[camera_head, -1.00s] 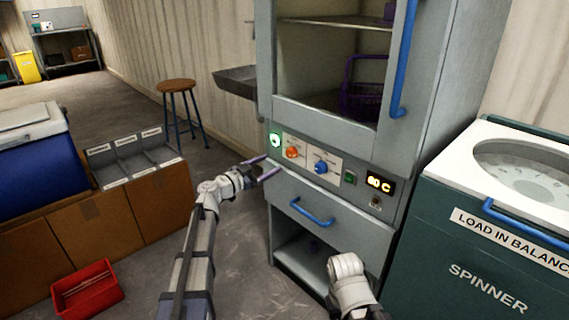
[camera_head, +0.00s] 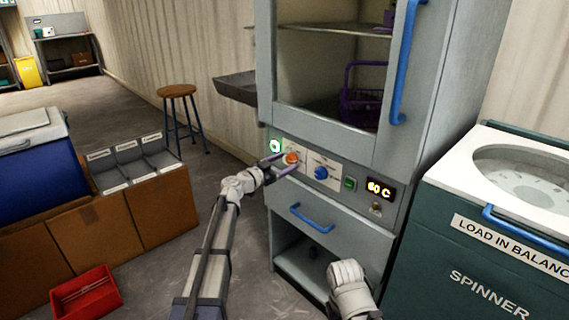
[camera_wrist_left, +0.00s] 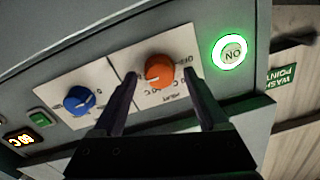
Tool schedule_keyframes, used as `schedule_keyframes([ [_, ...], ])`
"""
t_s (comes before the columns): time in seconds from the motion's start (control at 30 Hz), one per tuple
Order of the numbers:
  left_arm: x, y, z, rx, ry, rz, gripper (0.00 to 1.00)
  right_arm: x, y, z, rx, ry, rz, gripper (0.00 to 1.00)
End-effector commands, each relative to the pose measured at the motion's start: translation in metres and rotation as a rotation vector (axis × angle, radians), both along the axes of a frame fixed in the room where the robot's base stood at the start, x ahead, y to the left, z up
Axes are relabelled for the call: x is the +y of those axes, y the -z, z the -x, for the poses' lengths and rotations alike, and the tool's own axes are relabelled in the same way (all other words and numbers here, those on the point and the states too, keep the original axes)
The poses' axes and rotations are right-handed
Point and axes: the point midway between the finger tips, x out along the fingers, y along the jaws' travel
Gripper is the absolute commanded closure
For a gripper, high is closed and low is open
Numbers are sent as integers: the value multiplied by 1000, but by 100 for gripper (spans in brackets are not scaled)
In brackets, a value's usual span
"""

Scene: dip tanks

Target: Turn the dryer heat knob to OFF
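The dryer (camera_head: 330,140) is a tall grey cabinet with a control panel. The orange knob (camera_head: 292,158) sits at the panel's left and a blue knob (camera_head: 321,172) to its right. My left gripper (camera_head: 281,163) is at the orange knob with its fingers apart. In the left wrist view the orange knob (camera_wrist_left: 159,71) shows between and beyond the open fingertips, with a gap on each side. Small lettering around it is too blurred to read fully, though "OFF" seems printed beside it. My right arm shows at the bottom; its gripper is not clearly seen.
A green-ringed ON button (camera_wrist_left: 231,53) is lit beside the orange knob. A display (camera_head: 379,189) reads about 60 C. A blue drawer handle (camera_head: 312,218) juts out below the panel. The spinner (camera_head: 480,240) stands at right, a red bin (camera_head: 86,292) on the floor at left.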

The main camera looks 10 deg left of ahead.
Motion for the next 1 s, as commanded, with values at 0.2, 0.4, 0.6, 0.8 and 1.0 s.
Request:
schedule_keyframes([
  [0.2, 0, 0, 0, 0, 0, 0, 48, 0, 0, 0, 0, 0, 0, 50],
  [0.4, 0, 0, 0, 0, 0, 0, 70, 0, 0, 0, 0, 0, 0, 50],
  [0.6, 0, 0, 0, 0, 0, 0, 93, 0, 0, 0, 0, 0, 0, 50],
  [0.8, 0, 0, 0, 0, 0, 0, 100, 0, 0, 0, 0, 0, 0, 50],
  [1.0, 0, 0, 0, 17, 1, 22, 100, 0, 0, 0, 0, 0, 0, 50],
])
